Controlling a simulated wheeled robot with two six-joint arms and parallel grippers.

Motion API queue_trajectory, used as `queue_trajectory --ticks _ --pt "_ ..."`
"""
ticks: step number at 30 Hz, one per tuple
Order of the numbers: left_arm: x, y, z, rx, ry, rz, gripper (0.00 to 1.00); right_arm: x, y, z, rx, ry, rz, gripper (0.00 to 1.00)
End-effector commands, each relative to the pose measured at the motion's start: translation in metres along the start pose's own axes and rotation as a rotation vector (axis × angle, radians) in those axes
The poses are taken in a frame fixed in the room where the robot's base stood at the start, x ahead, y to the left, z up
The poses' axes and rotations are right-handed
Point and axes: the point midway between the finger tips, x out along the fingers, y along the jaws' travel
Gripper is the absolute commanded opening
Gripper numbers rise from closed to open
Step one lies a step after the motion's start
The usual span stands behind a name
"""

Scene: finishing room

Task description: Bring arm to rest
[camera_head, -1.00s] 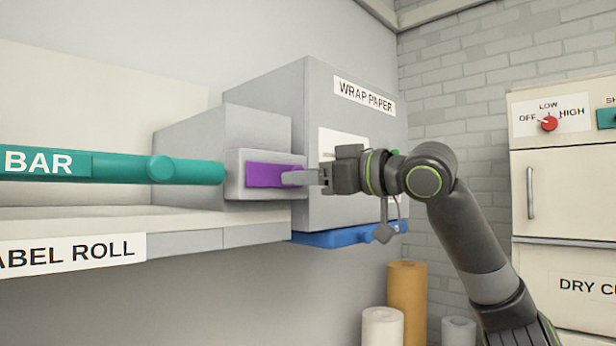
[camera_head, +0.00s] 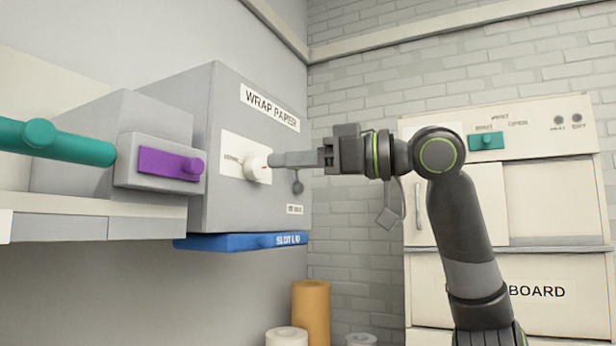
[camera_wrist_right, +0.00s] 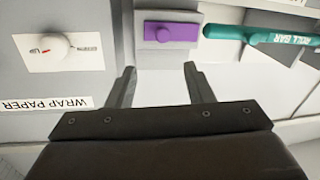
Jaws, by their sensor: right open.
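My right arm comes in from the lower right in the head view, and its gripper (camera_head: 272,159) points left. The fingertips overlap the edge of a white knob (camera_head: 257,168) on the wrap paper box (camera_head: 228,200); I cannot tell from this view whether they touch. In the right wrist view the two fingers (camera_wrist_right: 160,75) stand apart with nothing between them. Beyond them is a grey block with a purple panel (camera_wrist_right: 172,33), and the white knob (camera_wrist_right: 57,46) is off to the left. My left gripper is not in view.
A teal roll bar (camera_head: 65,144) and a shelf (camera_head: 60,225) are at the left. A blue slot lid (camera_head: 240,242) is under the box. Paper rolls (camera_head: 311,308) stand below. A cream cabinet (camera_head: 500,200) is behind my right arm.

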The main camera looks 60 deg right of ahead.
Motion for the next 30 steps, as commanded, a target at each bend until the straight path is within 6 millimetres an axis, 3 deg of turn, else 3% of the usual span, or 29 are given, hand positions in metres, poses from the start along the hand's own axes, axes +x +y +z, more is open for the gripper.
queue_trajectory --ticks 6,24,27,30 --pt "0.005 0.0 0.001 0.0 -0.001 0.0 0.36 -0.018 0.0 0.0 0.0 0.001 0.001 0.47" --pt "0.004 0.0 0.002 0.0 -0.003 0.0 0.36 -0.019 0.0 0.0 0.0 -0.001 0.0 0.47" --pt "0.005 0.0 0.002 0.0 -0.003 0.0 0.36 -0.011 0.001 0.004 -0.002 -0.014 -0.001 0.47" --pt "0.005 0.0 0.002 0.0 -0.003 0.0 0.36 0.018 0.003 0.023 -0.013 -0.068 -0.003 0.47"
